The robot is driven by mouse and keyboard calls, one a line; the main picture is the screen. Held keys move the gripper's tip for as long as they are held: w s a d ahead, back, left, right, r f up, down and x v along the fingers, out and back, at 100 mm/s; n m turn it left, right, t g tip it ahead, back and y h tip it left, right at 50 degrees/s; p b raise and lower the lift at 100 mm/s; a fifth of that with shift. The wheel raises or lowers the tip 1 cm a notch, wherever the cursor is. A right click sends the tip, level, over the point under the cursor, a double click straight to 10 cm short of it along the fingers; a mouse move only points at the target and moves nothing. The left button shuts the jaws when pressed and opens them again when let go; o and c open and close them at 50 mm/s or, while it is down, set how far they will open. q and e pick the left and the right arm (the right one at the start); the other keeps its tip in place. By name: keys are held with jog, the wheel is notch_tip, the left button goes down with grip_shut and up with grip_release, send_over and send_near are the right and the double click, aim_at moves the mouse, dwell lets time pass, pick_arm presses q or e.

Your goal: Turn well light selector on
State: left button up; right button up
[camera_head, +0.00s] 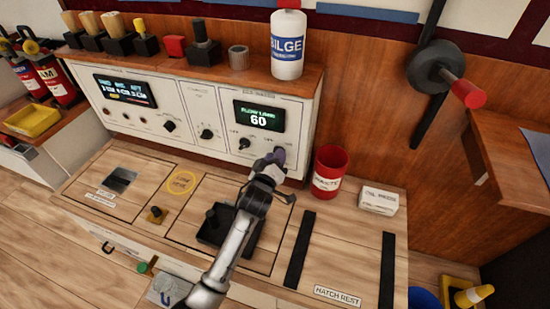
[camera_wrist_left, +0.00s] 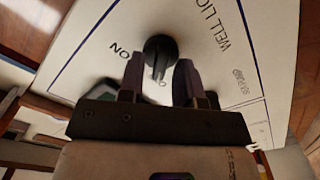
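The well light selector (camera_wrist_left: 160,47) is a round black knob with a raised grip bar on a white panel face, seen close in the left wrist view. The words ON and WELL LIGHT are printed beside it, upside down in that view. My left gripper (camera_wrist_left: 161,72) is open, with its two dark fingers on either side of the knob's bar and gaps showing between. In the head view my left gripper (camera_head: 276,158) is at the right end of the panel's lower knob row and hides most of this selector. My right gripper is not in view.
The white panel (camera_head: 225,124) also carries a FLOW LAMP screen (camera_head: 260,116) reading 60, a left screen (camera_head: 125,91) and other black knobs (camera_head: 206,133). A red cup (camera_head: 330,172) stands close right of my gripper. A BILGE bottle (camera_head: 287,45) stands on the shelf above.

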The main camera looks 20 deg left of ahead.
pick_arm(q)
grip_shut()
jog(key=shift+d+m+p, duration=0.15)
jog(key=shift+m+p, duration=1.75)
jog(key=shift+m, duration=2)
jog(key=shift+d+m+p, duration=0.1)
jog(key=shift+m+p, duration=1.8)
jog(key=shift+m, duration=2.3)
